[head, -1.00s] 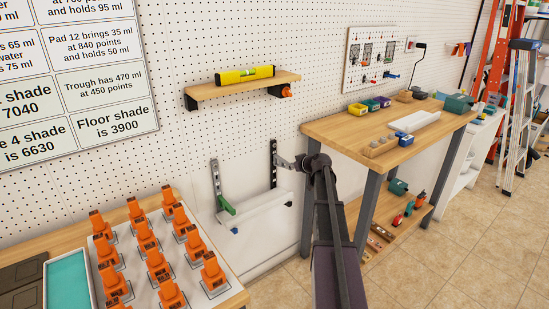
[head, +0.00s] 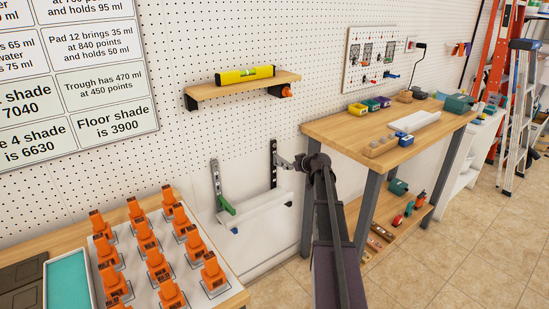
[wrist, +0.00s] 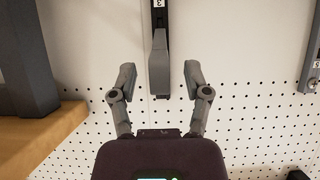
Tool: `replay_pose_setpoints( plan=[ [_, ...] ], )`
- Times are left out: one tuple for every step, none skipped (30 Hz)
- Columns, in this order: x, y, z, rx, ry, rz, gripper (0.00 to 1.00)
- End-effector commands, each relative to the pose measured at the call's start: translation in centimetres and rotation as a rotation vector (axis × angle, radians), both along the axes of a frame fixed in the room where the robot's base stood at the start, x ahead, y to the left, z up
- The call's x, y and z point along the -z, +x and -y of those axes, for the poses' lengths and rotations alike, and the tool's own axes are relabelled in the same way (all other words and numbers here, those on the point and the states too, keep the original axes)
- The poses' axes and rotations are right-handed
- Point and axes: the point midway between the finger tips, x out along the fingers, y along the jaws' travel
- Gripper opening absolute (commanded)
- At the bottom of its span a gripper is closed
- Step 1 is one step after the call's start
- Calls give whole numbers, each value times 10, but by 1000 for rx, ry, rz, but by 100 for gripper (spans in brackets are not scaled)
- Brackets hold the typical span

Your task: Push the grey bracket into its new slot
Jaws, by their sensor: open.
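The grey bracket (wrist: 159,66) sticks out from the dark slotted rail (wrist: 158,15) in the wrist view. My gripper (wrist: 158,70) is open, with one finger on each side of the bracket and a visible gap on both sides. In the head view the same rail (head: 273,160) is the right one of two on the wall. The grey bracket (head: 284,163) shows small there, beside my gripper (head: 296,162), and the arm partly blocks the view. Which slot it sits in, and how deeply, I cannot tell.
A green bracket (head: 226,209) sits on the left rail (head: 215,180). A white trough (head: 262,212) is below the rails. A wooden workbench (head: 340,130) stands close to the right. A wooden shelf (head: 240,90) with a yellow level (head: 245,75) is above.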

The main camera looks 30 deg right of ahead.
Motion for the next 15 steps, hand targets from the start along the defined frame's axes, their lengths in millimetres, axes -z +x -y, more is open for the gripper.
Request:
replay_pose_setpoints(
  plan=[
    [0, 0, 0, 0, 0, 0, 62],
    [0, 0, 0, 0, 0, 0, 62],
    [0, -1, 0, 0, 0, 0, 62],
    [0, -1, 0, 0, 0, 0, 62],
    [0, -2, 0, 0, 0, 0, 62],
    [0, -3, 0, 0, 0, 0, 62],
    [0, -5, 0, 0, 0, 0, 62],
    [0, -6, 0, 0, 0, 0, 62],
    [0, -8, 1, 0, 1, 0, 62],
    [0, -10, 1, 0, 1, 0, 62],
    [0, -13, 1, 1, 0, 0, 62],
    [0, -16, 1, 1, 0, 0, 62],
    [0, -19, 2, 1, 1, 1, 62],
    [0, -23, 2, 1, 1, 1, 62],
    [0, -27, 3, 1, 1, 1, 62]
  ],
)
